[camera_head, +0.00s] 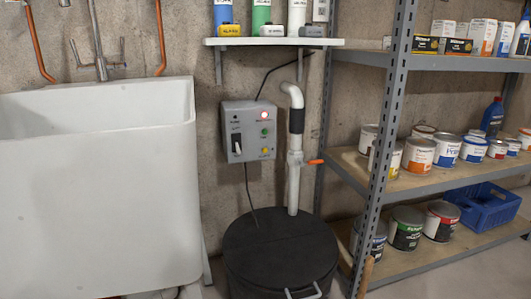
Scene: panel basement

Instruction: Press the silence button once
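A grey control box (250,118) is fixed to the concrete wall between the sink and the shelving. A dark switch with a white lever (237,143) is on the left side of the face. The labels are too small to read, so I cannot tell for sure which part is the silence button. Neither of my grippers is in view.
A large white sink (100,190) stands left of the box. A dark round lidded basin (280,255) is below, with a grey pipe (293,180) rising beside the box. A small wall shelf (273,43) hangs above. Metal shelving (385,150) with cans stands right.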

